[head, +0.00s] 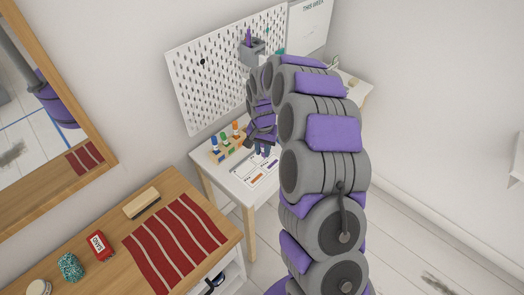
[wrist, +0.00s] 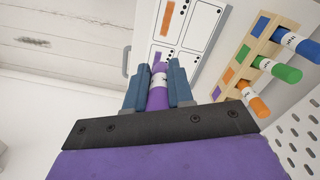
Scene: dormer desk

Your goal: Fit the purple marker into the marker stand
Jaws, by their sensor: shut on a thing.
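My gripper (wrist: 158,80) is shut on the purple marker (wrist: 158,98), with one blue finger on each side of it. A white band shows on the marker near the fingertips. The wooden marker stand (wrist: 238,64) is at the right in the wrist view, apart from the held marker. It holds a blue marker (wrist: 299,44), a green marker (wrist: 280,69) and an orange marker (wrist: 254,101). A purple patch (wrist: 216,93) at its end has no marker beside it. In the head view, the stand (head: 229,153) is left of my gripper (head: 264,152).
A printed sheet (wrist: 188,30) lies on the white desk (head: 213,172) below my gripper. A pegboard (head: 205,85) rises behind the stand, with a grey holder (head: 250,50) on it. A wooden dresser (head: 120,220) with a striped red cloth (head: 175,245) stands in front.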

